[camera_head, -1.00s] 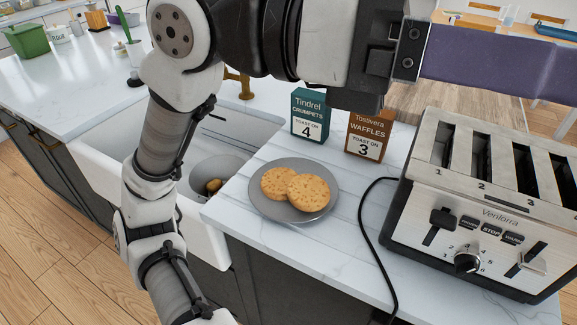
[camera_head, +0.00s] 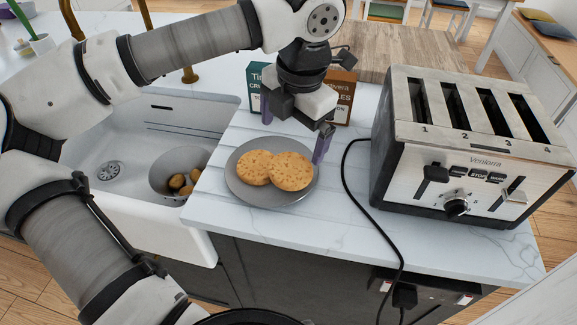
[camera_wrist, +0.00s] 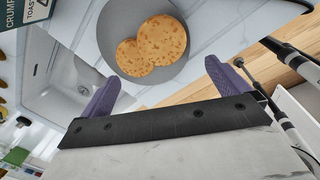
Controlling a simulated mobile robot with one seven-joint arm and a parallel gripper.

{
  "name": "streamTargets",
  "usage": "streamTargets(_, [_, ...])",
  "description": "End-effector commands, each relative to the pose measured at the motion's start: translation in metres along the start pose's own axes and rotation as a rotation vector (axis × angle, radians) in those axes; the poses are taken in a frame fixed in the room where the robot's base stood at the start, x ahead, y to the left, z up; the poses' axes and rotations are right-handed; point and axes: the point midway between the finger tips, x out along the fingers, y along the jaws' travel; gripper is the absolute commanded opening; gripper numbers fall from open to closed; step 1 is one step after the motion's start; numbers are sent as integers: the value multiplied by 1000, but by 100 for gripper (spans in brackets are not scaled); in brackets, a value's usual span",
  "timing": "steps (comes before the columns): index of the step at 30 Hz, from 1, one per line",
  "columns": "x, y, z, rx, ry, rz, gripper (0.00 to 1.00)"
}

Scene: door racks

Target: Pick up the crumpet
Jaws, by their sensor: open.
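Two round golden-brown crumpets lie on a grey plate (camera_head: 238,191) on the white counter. The left crumpet (camera_head: 251,168) and the right crumpet (camera_head: 291,171) overlap, the right one partly on top. My gripper (camera_head: 295,135) is open and empty, above and slightly behind the plate, with its purple fingers spread apart. In the wrist view the plate (camera_wrist: 178,70) with both crumpets (camera_wrist: 162,40) shows beyond the spread fingers (camera_wrist: 165,90). Neither finger is seen touching a crumpet.
A four-slot toaster (camera_head: 470,150) stands right of the plate, its black cable (camera_head: 346,185) running between them. The crumpets box (camera_head: 254,82) and waffles box (camera_head: 342,95) stand behind my gripper.

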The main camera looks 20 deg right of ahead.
Motion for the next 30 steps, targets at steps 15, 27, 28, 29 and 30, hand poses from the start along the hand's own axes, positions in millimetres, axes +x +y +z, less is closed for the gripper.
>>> streamTargets(15, [59, -4, -2, 3, 0, -7, 100])
streamTargets(27, [94, -5, -1, 3, -4, -3, 100])
streamTargets(28, [94, -5, -1, 3, -4, -3, 100])
streamTargets(29, [94, -5, -1, 3, -4, -3, 100])
streamTargets(30, [94, -5, -2, 3, -4, -3, 100])
